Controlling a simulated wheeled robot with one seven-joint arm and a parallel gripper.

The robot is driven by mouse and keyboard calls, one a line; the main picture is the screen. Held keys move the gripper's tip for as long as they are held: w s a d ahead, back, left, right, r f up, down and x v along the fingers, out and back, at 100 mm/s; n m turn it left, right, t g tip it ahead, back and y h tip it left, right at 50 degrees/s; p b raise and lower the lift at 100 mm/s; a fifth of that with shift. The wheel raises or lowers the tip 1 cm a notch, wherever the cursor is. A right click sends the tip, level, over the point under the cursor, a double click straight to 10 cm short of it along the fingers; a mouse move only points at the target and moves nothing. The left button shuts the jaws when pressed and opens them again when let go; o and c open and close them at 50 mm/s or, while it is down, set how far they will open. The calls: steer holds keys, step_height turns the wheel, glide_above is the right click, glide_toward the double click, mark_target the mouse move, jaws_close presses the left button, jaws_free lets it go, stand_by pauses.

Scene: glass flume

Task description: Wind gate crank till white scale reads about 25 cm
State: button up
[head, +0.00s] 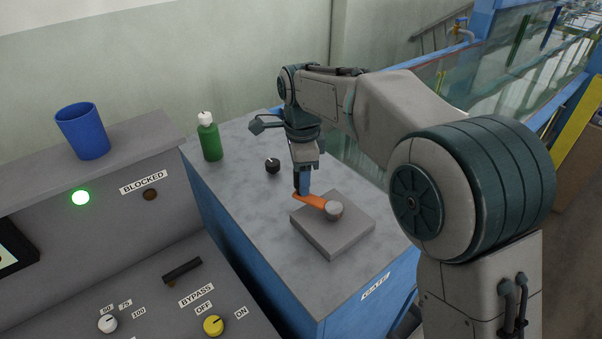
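The gate crank is an orange arm (312,201) with a round grey hub (333,210). It sits on a square grey block (347,238) on the grey top of a blue cabinet, above a label reading GATE (375,287). The crank arm points from the hub to the left and slightly back. My gripper (302,190) points down at the outer end of the orange arm, with its tips at or just above it. Its fingers hide the crank's handle, and whether they are closed on it cannot be made out. I cannot make out a white scale in this view.
A green bottle (210,140) and a black knob (272,166) stand on the cabinet top (245,205). The control desk at left has a blue cup (83,131), a lit green lamp (81,198), a dark BLOCKED lamp (150,195) and a yellow BYPASS knob (213,325). The glass flume (490,70) runs behind.

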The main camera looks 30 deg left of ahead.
steer(key=shift+s+a+r, duration=0.1)
step_height(320, 180, up, 14)
steer(key=shift+f, duration=0.2)
stand_by(0.8)
